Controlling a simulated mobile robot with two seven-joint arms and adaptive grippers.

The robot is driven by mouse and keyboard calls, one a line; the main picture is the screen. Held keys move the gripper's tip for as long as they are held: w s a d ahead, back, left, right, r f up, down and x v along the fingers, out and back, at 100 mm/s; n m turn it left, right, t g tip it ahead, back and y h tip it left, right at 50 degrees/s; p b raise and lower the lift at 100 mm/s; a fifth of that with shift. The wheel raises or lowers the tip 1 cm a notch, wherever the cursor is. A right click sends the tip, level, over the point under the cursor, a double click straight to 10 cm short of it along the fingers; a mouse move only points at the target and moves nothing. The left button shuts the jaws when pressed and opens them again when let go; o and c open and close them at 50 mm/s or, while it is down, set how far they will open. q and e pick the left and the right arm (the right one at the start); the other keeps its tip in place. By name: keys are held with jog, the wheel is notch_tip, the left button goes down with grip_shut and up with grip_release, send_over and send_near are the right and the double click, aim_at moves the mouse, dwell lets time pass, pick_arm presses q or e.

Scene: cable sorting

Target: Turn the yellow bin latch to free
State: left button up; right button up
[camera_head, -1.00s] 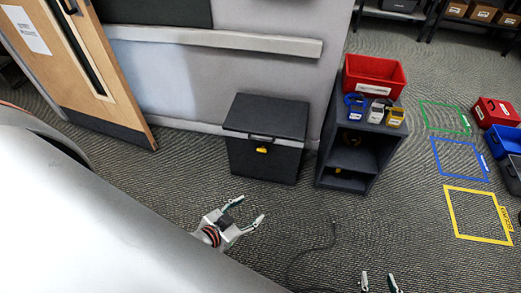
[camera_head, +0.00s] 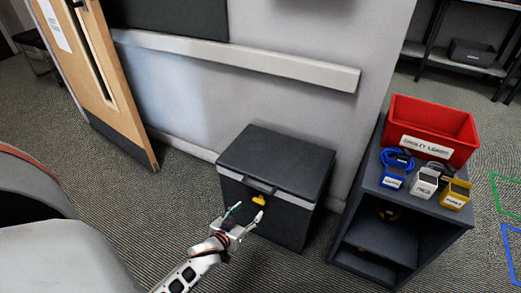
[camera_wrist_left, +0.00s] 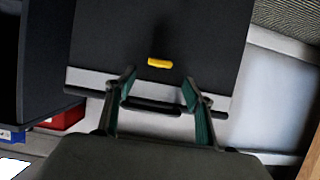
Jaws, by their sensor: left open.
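The yellow latch (camera_head: 259,200) sits on the upper front face of the dark lidded bin (camera_head: 283,165), just below its lid handle (camera_head: 259,186). The lid is down. My left gripper (camera_head: 249,211) is open and empty in front of the bin, just below the latch in the head view. In the left wrist view the latch (camera_wrist_left: 160,63) shows as a small yellow bar, beyond and between the open fingers (camera_wrist_left: 159,92). I see no contact with it. My right gripper is not in view.
A dark shelf unit (camera_head: 378,236) stands right of the bin, with a red crate (camera_head: 433,130) and blue, white and yellow holders on top. A wall with a pale rail (camera_head: 235,60) is behind the bin. A wooden door (camera_head: 112,85) stands at left. Carpet in front is clear.

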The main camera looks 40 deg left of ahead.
aim_at(258, 202)
pick_arm(q)
jog(key=x, duration=0.2)
jog(key=b+x, duration=0.1)
jog(key=x, duration=0.1)
jog(key=shift+w+f+b, duration=0.2)
jog(key=shift+f+b, duration=0.1)
jog(key=shift+f, duration=0.15)
jog(key=shift+w+a+f, duration=0.15)
jog(key=shift+w, duration=0.85)
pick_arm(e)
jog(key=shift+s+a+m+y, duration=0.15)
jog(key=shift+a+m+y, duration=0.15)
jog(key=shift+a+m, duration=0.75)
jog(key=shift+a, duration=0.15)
pick_arm(q)
jog(key=c, duration=1.1)
